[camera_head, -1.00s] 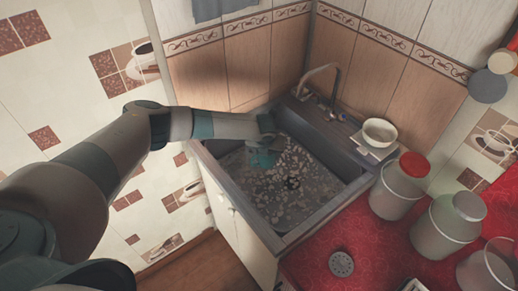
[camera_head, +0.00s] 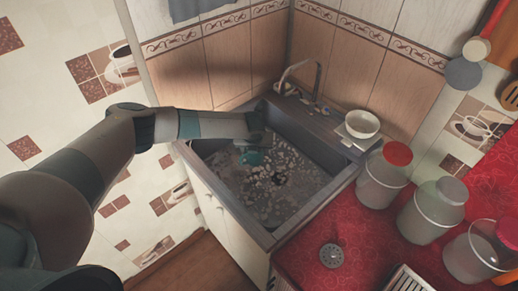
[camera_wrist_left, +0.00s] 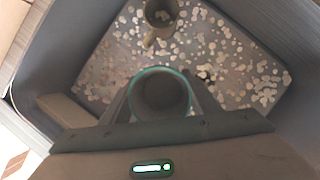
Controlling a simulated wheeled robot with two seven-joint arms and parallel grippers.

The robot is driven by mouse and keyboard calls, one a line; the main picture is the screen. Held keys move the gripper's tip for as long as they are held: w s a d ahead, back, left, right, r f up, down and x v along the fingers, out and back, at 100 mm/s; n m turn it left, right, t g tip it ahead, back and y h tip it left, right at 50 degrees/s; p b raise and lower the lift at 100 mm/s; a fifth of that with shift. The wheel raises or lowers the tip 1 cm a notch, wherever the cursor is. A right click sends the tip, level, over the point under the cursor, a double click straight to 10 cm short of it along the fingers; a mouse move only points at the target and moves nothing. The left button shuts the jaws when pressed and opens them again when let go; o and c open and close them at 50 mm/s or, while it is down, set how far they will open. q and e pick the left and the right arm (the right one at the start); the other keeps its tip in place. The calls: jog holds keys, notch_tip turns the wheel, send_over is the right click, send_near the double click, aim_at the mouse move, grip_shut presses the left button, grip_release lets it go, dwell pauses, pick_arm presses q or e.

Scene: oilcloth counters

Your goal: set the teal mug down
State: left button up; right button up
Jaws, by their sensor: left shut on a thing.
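The teal mug (camera_wrist_left: 160,93) is between the fingers of my left gripper (camera_wrist_left: 160,100) in the left wrist view, seen from above with its opening toward the camera. In the head view the mug (camera_head: 252,157) shows as a small teal shape below my left gripper (camera_head: 254,140), inside the sink (camera_head: 232,212). The gripper is shut on it. I cannot tell whether the mug's base touches the speckled sink floor (camera_head: 290,195). My right gripper is not in view.
Another mug (camera_wrist_left: 160,12), brownish, is in the sink ahead of the teal one. A bowl (camera_head: 362,124) stands at the sink's right rear, beside the tap (camera_head: 300,75). Several jars (camera_head: 383,178) stand on the red counter (camera_head: 350,235), with a round drain strainer (camera_head: 331,256) in front.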

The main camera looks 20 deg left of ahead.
pick_arm(q)
jog(key=n, duration=0.1)
jog(key=s+d+r+n+y+b, duration=0.1)
jog(key=n, duration=0.2)
jog(key=shift+s+d+r+y, duration=0.3)
jog(key=shift+s+r+y, duration=0.05)
jog(key=shift+s+y, duration=0.05)
jog(key=s+r+n+g+h+b, duration=0.1)
jog(key=s+r+n+g+b, duration=0.2)
jog(key=s+r+n, duration=0.2)
jog(key=s+d+r+n+g+h+b, duration=0.1)
jog(key=s+r+n, duration=0.4)
jog(key=s+n, duration=0.7)
jog(key=s+d+r+n+g+b, duration=0.1)
jog(key=s+r+n+g+b, duration=0.3)
jog(key=n, duration=0.8)
jog(key=s+r, duration=0.2)
jog(key=s, duration=0.2)
jog(key=shift+s+g+h+b, duration=0.3)
jog(key=shift+s+h+b, duration=0.1)
jog(key=shift+d, duration=0.1)
